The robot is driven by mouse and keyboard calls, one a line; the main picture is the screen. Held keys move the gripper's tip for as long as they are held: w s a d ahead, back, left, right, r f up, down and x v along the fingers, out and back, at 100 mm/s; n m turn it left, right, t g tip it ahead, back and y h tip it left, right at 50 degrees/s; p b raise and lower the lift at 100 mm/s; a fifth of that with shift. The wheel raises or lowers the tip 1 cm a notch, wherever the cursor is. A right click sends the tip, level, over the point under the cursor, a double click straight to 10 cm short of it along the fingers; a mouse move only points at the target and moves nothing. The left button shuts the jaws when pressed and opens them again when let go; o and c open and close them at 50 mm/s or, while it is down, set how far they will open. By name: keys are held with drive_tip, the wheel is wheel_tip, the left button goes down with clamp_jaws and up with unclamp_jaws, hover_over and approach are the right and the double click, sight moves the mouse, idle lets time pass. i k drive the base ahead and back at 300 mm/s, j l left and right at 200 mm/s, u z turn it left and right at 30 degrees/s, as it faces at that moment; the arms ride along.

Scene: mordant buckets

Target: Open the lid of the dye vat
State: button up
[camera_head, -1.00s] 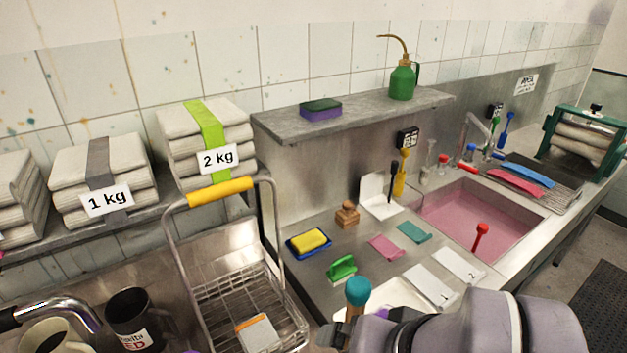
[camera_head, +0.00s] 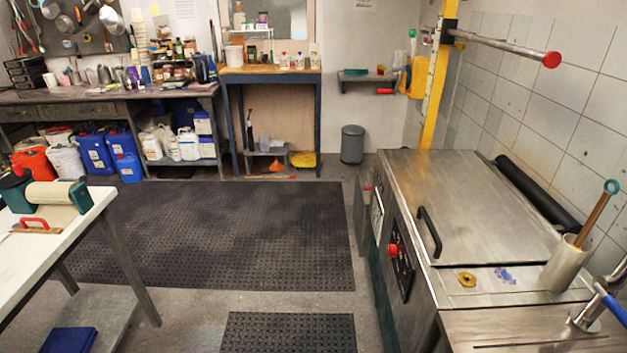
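The dye vat (camera_head: 400,270) is a stainless steel unit at the right. Its flat lid (camera_head: 470,200) lies shut on top, with a black bar handle (camera_head: 429,232) near its left front edge. A red knob (camera_head: 393,250) sits on the dark control panel on the vat's left side. My gripper and arm are not in view now, so I cannot see what the gripper holds.
A steel holder (camera_head: 566,263) with a wooden stick stands on the vat's near right. A yellow post (camera_head: 437,90) with a red-tipped bar rises behind the vat. A white table (camera_head: 60,235) is at the left. Black floor mats (camera_head: 210,235) lie between them, clear of objects.

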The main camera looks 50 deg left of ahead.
sight(461, 210)
drive_tip(key=u, duration=0.8)
drive_tip(key=i+j, duration=0.75)
drive_tip(key=i, duration=0.15)
drive_tip(key=i+j, duration=0.75)
drive_tip(key=i, duration=0.2)
